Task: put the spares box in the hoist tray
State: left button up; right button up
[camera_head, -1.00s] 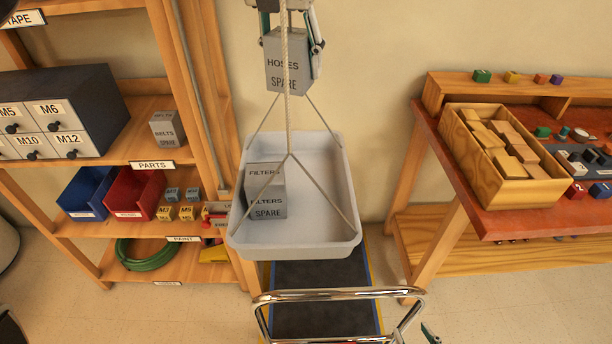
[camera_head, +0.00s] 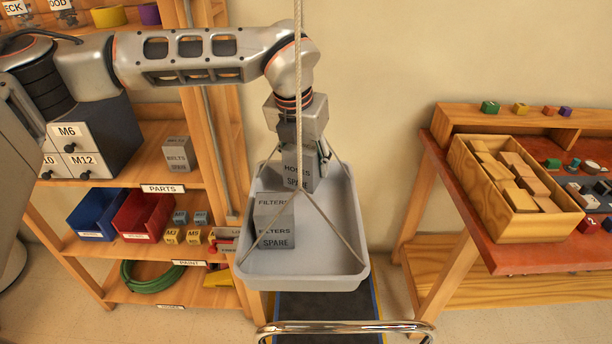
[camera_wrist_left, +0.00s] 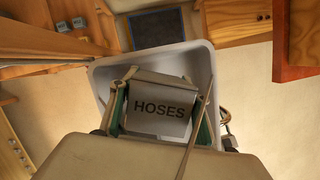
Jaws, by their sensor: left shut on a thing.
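The grey spares box (camera_head: 300,170), marked HOSES in the left wrist view (camera_wrist_left: 160,108), is between the fingers of my left gripper (camera_head: 304,155). The gripper is shut on it. The pale grey hoist tray (camera_head: 305,270) hangs on cords from a rope. The held box is over the tray's back part, behind another grey box (camera_head: 274,220) marked FILTERS SPARE that sits in the tray. I cannot tell whether the held box touches the tray floor. The wrist view shows the tray rim (camera_wrist_left: 107,62) around and below the box. My right gripper is out of view.
The rope (camera_head: 298,60) and slanting cords run close to my gripper. Wooden shelving (camera_head: 150,175) with bins stands at left, holding a BELTS box (camera_head: 177,155). A red-topped bench (camera_head: 480,225) with a crate of blocks is at right. The tray's front right is clear.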

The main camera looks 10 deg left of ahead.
aim_at(300, 149)
pick_arm(q)
notch_tip(300, 149, down, 4)
jog(key=shift+f, duration=0.1)
dwell(0.4)
jog(key=o, duration=1.2)
jog(key=shift+f, duration=0.1)
jog(key=shift+r, duration=0.25)
jog(key=b+v, duration=0.1)
jog(key=v, duration=1)
jog(key=shift+s+r, duration=0.15)
jog(key=shift+r, duration=0.2)
